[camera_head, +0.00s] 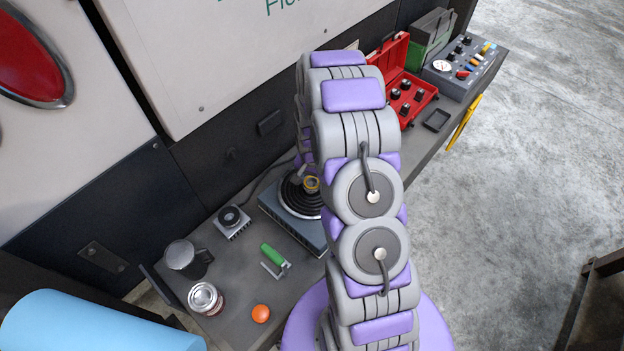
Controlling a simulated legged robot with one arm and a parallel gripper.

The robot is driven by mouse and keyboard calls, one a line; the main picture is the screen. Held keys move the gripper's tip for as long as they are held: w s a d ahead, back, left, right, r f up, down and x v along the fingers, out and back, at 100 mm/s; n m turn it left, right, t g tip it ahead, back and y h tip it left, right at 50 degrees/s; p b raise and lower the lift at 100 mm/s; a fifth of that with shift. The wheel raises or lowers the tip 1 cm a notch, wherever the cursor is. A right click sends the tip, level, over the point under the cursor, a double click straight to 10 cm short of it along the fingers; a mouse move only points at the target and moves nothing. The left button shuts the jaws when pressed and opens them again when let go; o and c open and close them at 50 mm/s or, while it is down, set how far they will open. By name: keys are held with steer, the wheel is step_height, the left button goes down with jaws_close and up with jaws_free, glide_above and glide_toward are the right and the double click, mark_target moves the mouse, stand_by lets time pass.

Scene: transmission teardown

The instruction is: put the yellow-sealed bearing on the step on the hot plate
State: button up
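The hot plate (283,223) is a blue-grey box with a dark ringed round burner, left of my arm on the dark bench. A small yellow ring (312,184), which looks like the yellow-sealed bearing, shows over the back right of the burner. I cannot tell whether it rests on the burner or is held above it. My gripper (304,180) seems to be right at the yellow ring, pointing down. My arm hides most of it, so its fingers and any grip are unclear. I cannot make out a separate step.
A knobbed box (233,222), green-handled tool (274,257), metal mug (184,259), can (206,299) and orange ball (261,313) lie left and in front. An open red case (399,92) and grey control box (466,67) stand at the back right. A dark wall runs behind.

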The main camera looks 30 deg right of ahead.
mark_target(310, 185)
steer(key=shift+o, duration=2.3)
steer(key=shift+a, duration=0.4)
steer(key=shift+d+r, duration=0.1)
steer(key=shift+r, duration=0.05)
steer(key=shift+d+r, duration=0.1)
steer(key=shift+r, duration=0.1)
step_height(310, 185, up, 12)
steer(key=p, duration=0.3)
steer(key=s+a+r+n, duration=0.3)
steer(key=s+a+r, duration=0.45)
steer(key=r, duration=0.35)
steer(key=s+a+r+n, duration=0.2)
steer(key=s+r, duration=0.1)
steer(key=s, duration=0.5)
steer(key=s+a+r+n+g, duration=0.1)
steer(key=s+r, duration=0.3)
steer(key=s, duration=0.4)
steer(key=s+a+r+n, duration=0.3)
steer(key=s+r, duration=0.1)
steer(key=s, duration=0.4)
steer(key=shift+s+a+n+g, duration=0.3)
steer(key=shift+s+a+g, duration=0.05)
steer(key=shift+a+g, duration=0.05)
steer(key=shift+r, duration=0.1)
